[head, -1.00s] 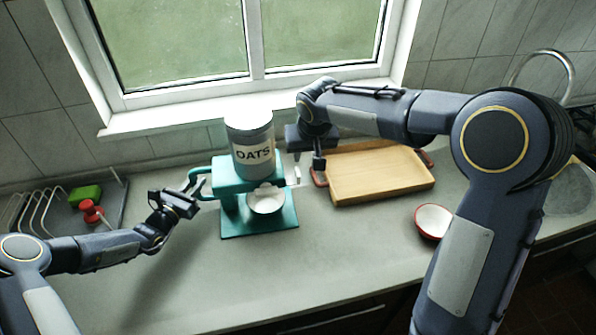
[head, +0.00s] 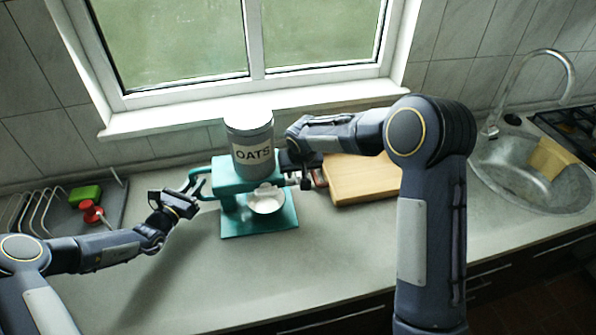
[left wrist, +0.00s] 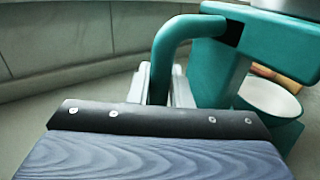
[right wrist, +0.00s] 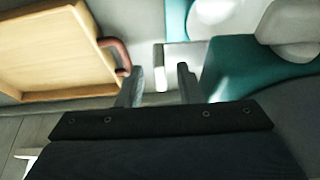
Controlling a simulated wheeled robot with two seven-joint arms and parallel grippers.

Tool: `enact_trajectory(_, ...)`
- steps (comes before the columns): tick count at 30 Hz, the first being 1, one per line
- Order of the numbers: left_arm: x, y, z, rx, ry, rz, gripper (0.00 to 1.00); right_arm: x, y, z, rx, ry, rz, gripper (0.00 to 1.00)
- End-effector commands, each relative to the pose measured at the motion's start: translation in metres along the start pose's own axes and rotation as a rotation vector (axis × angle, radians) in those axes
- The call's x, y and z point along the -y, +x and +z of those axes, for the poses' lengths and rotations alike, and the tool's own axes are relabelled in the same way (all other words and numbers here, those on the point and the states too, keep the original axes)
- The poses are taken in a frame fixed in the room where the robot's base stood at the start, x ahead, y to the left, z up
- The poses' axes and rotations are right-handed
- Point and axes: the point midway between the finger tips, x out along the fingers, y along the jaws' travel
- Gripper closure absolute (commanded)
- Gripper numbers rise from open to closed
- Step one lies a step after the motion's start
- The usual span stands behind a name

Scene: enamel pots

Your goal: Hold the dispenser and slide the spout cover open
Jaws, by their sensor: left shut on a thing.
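The teal dispenser (head: 231,180) stands on the counter with a grey OATS canister (head: 253,154) on top. My left gripper (head: 194,192) is shut on its teal side handle, which passes between the fingers in the left wrist view (left wrist: 166,62). My right gripper (head: 297,180) is at the dispenser's right side. In the right wrist view its two fingers (right wrist: 161,76) are apart. A pale tab (right wrist: 162,70), seemingly the spout cover's, shows between or just beyond the fingertips; I cannot tell if they touch it. The spout opening is hidden.
A white bowl (head: 266,202) sits on the dispenser's base (head: 258,226). A wooden tray (head: 362,182) lies close to my right gripper. A dish rack (head: 62,212) stands at left, a sink (head: 528,178) at right. The front counter is clear.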

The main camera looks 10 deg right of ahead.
Motion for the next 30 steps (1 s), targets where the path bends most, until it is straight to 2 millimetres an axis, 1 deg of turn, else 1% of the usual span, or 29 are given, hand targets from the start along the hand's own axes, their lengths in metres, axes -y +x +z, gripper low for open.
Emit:
enact_trajectory(8,0.0,0.0,0.0,-0.001,0.0,0.0,1.0,0.0,0.001,0.0,0.0,0.0,0.0,0.67)
enact_trajectory(15,0.0,0.0,0.0,-0.001,0.0,0.0,1.0,0.0,0.001,0.0,0.0,0.0,0.0,0.99)
enact_trajectory(16,0.0,0.0,0.0,-0.001,0.0,0.0,1.0,0.0,0.001,0.0,0.0,0.0,0.0,1.0)
enact_trajectory(23,0.0,0.0,0.0,-0.001,0.0,0.0,1.0,0.0,0.001,0.0,0.0,0.0,0.0,1.0)
enact_trajectory(25,0.0,0.0,0.0,-0.001,0.0,0.0,1.0,-0.003,0.001,0.0,0.0,0.001,0.001,1.0)
enact_trajectory(30,0.0,0.0,0.0,-0.001,0.0,0.001,1.0,-0.03,0.001,-0.001,0.0,0.005,0.002,1.0)
